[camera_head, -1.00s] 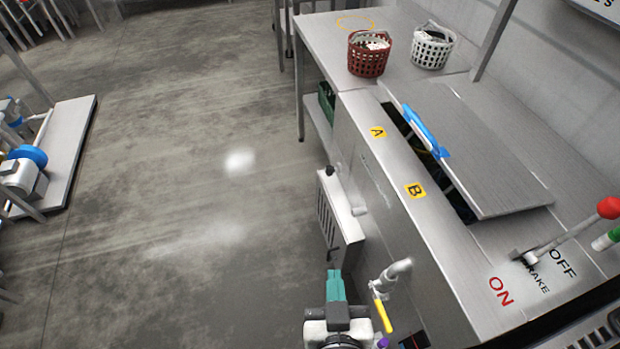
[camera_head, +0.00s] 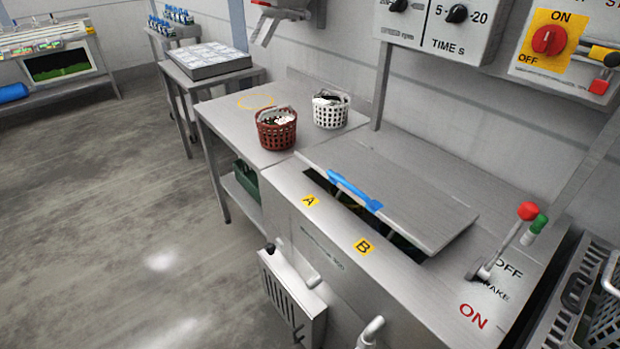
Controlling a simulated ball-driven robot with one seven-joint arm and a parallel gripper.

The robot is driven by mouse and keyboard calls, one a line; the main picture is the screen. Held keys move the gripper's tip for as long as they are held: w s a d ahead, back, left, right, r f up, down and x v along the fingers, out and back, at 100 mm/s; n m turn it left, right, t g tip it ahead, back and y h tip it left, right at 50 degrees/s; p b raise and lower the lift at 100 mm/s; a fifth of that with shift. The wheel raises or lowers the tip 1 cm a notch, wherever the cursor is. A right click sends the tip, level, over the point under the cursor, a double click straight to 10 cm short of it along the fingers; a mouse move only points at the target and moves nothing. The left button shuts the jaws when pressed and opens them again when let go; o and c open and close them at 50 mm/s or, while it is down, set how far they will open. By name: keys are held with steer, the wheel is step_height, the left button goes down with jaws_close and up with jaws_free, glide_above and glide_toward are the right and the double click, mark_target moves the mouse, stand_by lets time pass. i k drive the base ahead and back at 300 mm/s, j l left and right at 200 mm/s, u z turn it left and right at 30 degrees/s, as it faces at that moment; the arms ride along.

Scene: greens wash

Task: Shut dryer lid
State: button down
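The dryer lid (camera_head: 392,190) is a flat steel panel with a blue handle (camera_head: 354,190) along its front edge. It is tilted up, and a dark gap shows under its front edge. What lies inside the opening is mostly hidden. My gripper is not in this view.
A brown basket (camera_head: 276,131) and a white basket (camera_head: 331,112) stand on the table left of the dryer. A brake lever with a red knob (camera_head: 528,211) stands right of the lid. A control panel (camera_head: 445,22) is on the wall behind. The floor at left is clear.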

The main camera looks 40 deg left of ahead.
mark_target(425, 216)
steer(key=j+u, duration=0.1)
steer(key=u, duration=0.35)
steer(key=i+u, duration=0.15)
steer(key=u, duration=0.25)
steer(key=i+u, duration=0.1)
steer(key=u, duration=0.35)
steer(key=i+u, duration=0.1)
steer(key=u, duration=0.3)
